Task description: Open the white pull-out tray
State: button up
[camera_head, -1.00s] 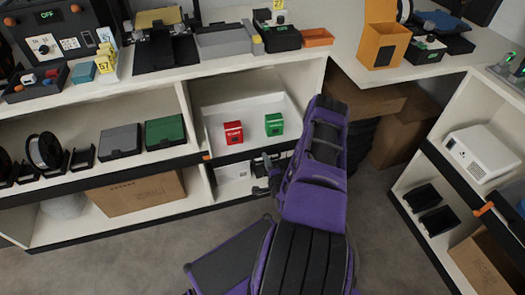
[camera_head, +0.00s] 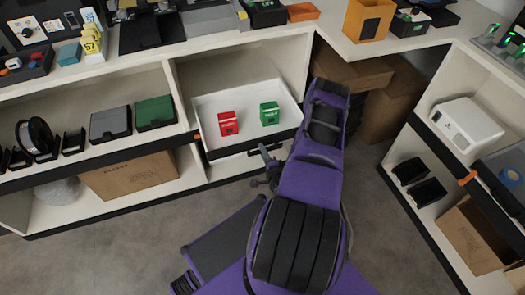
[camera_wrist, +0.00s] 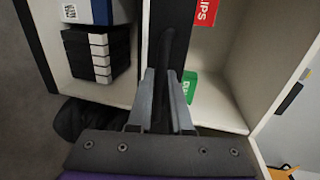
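The white pull-out tray (camera_head: 207,104) sticks out of the middle shelf bay, with a black strip along its front. It holds a red box (camera_head: 228,123) and a green box (camera_head: 269,113); both also show in the wrist view, the red one (camera_wrist: 206,12) cut off by the edge. My gripper (camera_head: 268,168) is at the tray's front. In the wrist view my gripper's fingers (camera_wrist: 162,78) lie on either side of the tray's black handle bar (camera_wrist: 168,50) and appear closed on it.
A shelf with black bins (camera_head: 110,124) is left of the tray, above a cardboard box (camera_head: 130,174). The counter (camera_head: 215,40) above carries equipment. A right-hand shelf holds a white device (camera_head: 466,124). Grey floor (camera_head: 120,240) lies open in front.

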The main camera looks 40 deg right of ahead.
jog(key=o, duration=0.3)
jog(key=shift+o, duration=0.2)
jog(key=p+v, duration=0.1)
jog(key=v, duration=1.6)
jog(key=shift+s+p, duration=0.2)
jog(key=shift+p, duration=0.15)
